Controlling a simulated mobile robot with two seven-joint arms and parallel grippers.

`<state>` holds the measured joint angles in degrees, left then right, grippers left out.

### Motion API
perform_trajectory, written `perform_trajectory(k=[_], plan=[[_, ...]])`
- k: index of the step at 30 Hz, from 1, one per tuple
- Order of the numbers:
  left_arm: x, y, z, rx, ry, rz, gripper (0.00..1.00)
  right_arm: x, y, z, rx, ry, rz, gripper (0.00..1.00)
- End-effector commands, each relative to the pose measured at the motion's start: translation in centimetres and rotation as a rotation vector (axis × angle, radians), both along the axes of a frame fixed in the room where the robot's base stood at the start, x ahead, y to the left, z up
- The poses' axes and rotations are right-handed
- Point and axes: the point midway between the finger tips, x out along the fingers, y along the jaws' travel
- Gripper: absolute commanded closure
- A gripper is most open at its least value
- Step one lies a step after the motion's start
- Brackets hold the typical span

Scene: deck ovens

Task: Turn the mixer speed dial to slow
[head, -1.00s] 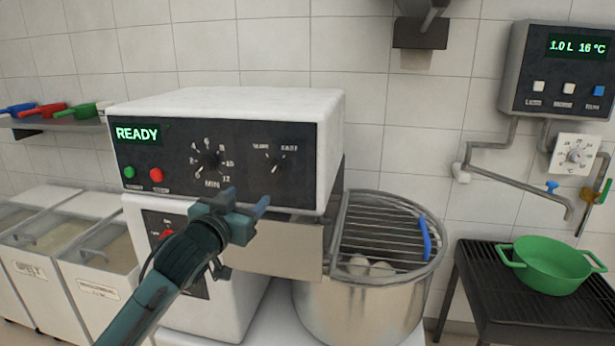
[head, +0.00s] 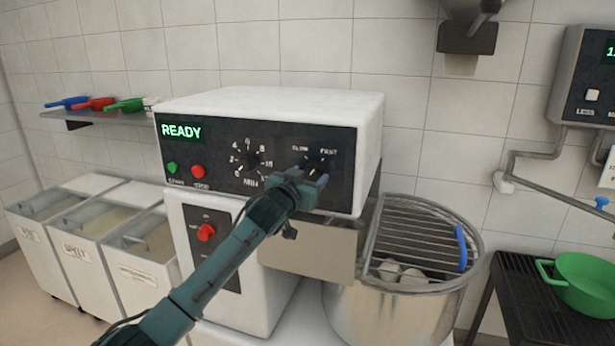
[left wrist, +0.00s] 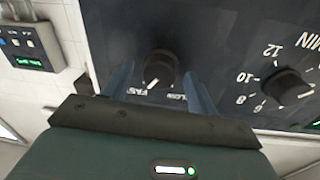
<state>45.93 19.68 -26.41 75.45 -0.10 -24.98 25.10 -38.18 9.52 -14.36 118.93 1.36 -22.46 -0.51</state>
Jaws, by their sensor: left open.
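The mixer's dark speed dial (head: 314,169) sits on the black panel under the SLOW and FAST labels. In the left wrist view the speed dial (left wrist: 160,68) shows upside down, and its white mark points towards FAST. My left gripper (head: 311,182) is at the dial, covering its lower part in the head view. In the left wrist view the left gripper (left wrist: 158,85) is open, with one finger on each side of the dial. Gaps show between the fingers and the dial; I cannot tell any contact. My right gripper is out of view.
A numbered timer dial (head: 250,160) lies left of the speed dial, with green (head: 172,168) and red (head: 198,171) buttons beyond. The display (head: 182,131) reads READY. The mixer bowl (head: 395,305) with its wire guard (head: 415,235) stands below right.

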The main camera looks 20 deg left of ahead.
Motion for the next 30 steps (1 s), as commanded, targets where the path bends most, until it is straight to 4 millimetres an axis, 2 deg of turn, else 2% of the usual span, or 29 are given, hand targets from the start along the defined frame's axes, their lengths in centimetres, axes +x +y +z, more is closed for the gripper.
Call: perform_trajectory(k=[9, 25, 30], plan=[[0.17, -0.06, -0.01, 0.000, 0.000, -0.001, 0.41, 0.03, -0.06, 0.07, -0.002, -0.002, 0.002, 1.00], [0.16, -0.03, -0.02, 0.000, 0.000, 0.000, 0.85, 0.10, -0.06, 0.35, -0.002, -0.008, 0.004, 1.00], [0.16, -0.05, -0.03, -0.007, 0.001, -0.001, 0.86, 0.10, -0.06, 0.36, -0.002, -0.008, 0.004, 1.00]])
